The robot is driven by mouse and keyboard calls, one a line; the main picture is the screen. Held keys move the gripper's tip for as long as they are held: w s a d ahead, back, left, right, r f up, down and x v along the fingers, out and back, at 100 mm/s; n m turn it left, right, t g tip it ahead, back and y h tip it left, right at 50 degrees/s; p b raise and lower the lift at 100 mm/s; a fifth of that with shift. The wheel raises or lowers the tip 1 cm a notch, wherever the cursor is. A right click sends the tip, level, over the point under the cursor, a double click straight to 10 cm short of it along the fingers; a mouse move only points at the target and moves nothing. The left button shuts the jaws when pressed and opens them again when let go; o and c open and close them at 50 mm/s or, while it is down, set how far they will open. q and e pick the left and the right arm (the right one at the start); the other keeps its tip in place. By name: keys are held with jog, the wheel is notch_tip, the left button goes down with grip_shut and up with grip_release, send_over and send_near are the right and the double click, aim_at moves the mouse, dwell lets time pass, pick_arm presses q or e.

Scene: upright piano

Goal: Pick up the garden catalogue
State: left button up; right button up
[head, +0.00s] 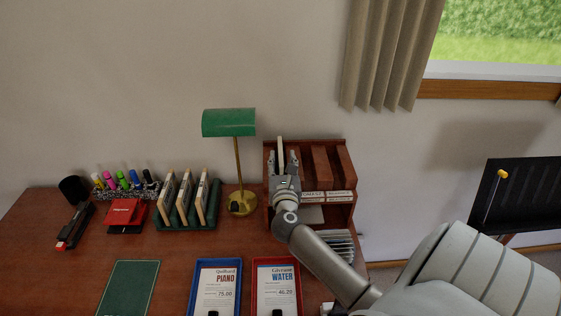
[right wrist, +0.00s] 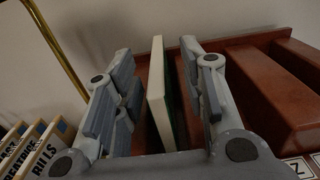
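A thin upright item with a cream edge and a green side, which looks like the garden catalogue (head: 280,146), stands in the left slot of the brown wooden organiser (head: 345,160). It also shows in the right wrist view (right wrist: 157,90). My right gripper (head: 282,161) is at the organiser's top with one finger on each side of the catalogue. In the right wrist view a gap shows between the left finger and the catalogue; the right finger is close to its green side, and contact cannot be told. The catalogue's lower part is hidden. My left gripper is not in view.
A green desk lamp (head: 229,123) stands just left of the organiser. A green rack (head: 185,217) of cards, a red hole punch (head: 125,215), a stapler (head: 76,228) and pens are further left. Blue (head: 197,290) and red (head: 256,290) trays lie in front.

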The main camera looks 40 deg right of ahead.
aim_at(281, 154)
jog(key=x, duration=0.3)
jog(key=shift+w, duration=0.25)
jog(key=shift+w+d+f, duration=0.1)
jog(key=shift+w+f, duration=0.05)
jog(key=shift+c, duration=0.4)
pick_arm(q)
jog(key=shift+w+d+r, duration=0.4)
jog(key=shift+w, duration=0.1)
pick_arm(e)
grip_shut()
